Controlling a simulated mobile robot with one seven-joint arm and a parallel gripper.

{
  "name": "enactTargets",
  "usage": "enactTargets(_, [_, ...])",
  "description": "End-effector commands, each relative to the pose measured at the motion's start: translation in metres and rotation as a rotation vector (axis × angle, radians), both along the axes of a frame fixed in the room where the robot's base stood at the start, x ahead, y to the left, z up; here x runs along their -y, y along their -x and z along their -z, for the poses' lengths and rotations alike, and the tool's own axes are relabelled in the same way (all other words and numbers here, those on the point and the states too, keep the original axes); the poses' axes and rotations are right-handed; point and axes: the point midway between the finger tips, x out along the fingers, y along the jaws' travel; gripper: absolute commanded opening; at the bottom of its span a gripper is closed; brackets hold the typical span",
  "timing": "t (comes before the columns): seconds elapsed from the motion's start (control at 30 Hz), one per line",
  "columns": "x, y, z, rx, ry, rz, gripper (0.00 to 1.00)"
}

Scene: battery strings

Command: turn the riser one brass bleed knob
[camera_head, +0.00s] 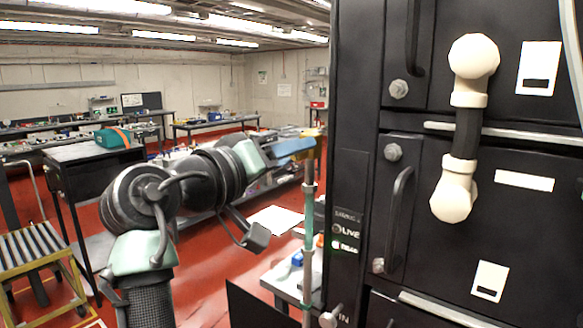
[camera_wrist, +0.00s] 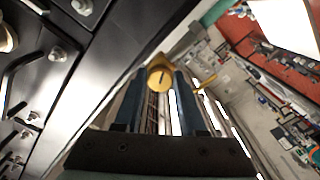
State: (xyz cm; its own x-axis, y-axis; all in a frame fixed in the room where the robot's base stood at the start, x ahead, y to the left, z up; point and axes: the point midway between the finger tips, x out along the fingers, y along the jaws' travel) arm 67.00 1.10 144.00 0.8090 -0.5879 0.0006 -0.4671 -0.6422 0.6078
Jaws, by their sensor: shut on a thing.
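The brass bleed knob (camera_wrist: 160,74) shows in the wrist view as a round yellow piece with a dark slot, at the tips of my two blue fingers. My gripper (camera_wrist: 157,84) is shut on it, with one finger on each side. In the head view my gripper (camera_head: 308,147) reaches from the left to the top of a thin upright riser pipe (camera_head: 307,230). I cannot make out the knob itself there, as the blue fingers cover that spot. The pipe stands just left of the black cabinet.
The black battery cabinet (camera_head: 400,290) fills the right side, with handles, bolts and a cream-ended dark link (camera_head: 467,130). A small grey valve (camera_head: 330,317) sticks out low at its left edge. Benches and a yellow-framed roller stand (camera_head: 40,262) are behind; red floor lies between.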

Motion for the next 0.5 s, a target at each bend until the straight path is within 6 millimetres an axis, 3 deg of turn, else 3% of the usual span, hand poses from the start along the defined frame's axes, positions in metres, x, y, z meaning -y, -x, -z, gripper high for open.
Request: enactTargets(0.5, [-0.0002, -0.0001, 0.0028, 0.220, -0.308, 0.001, 0.00])
